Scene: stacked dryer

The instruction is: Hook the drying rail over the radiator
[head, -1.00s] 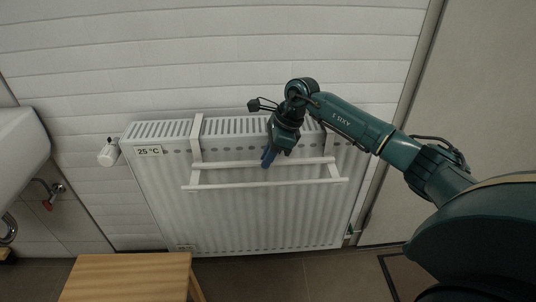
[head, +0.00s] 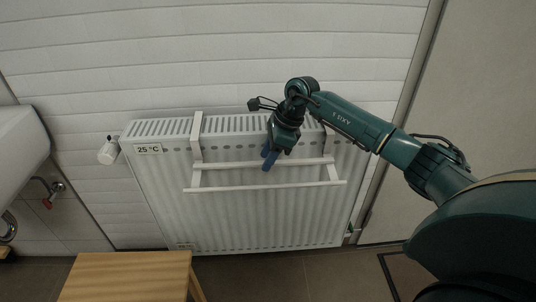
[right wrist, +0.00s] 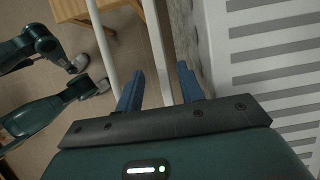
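The white drying rail (head: 264,187) hangs at the front of the white radiator (head: 250,225), with two long bars. Its left arm (head: 196,140) reaches over the radiator's top edge; the right arm's top is partly hidden by my arm. My right gripper (head: 269,158) is at the rail's upper bar, pointing down. In the right wrist view, its blue fingers (right wrist: 160,88) stand apart on either side of one white bar (right wrist: 155,45), with gaps visible. The other bar (right wrist: 103,45) lies outside the fingers. My left gripper is not in view.
A wooden stool (head: 125,278) stands in front at the lower left. A washbasin (head: 20,145) is at the left edge. The wall is close behind the radiator.

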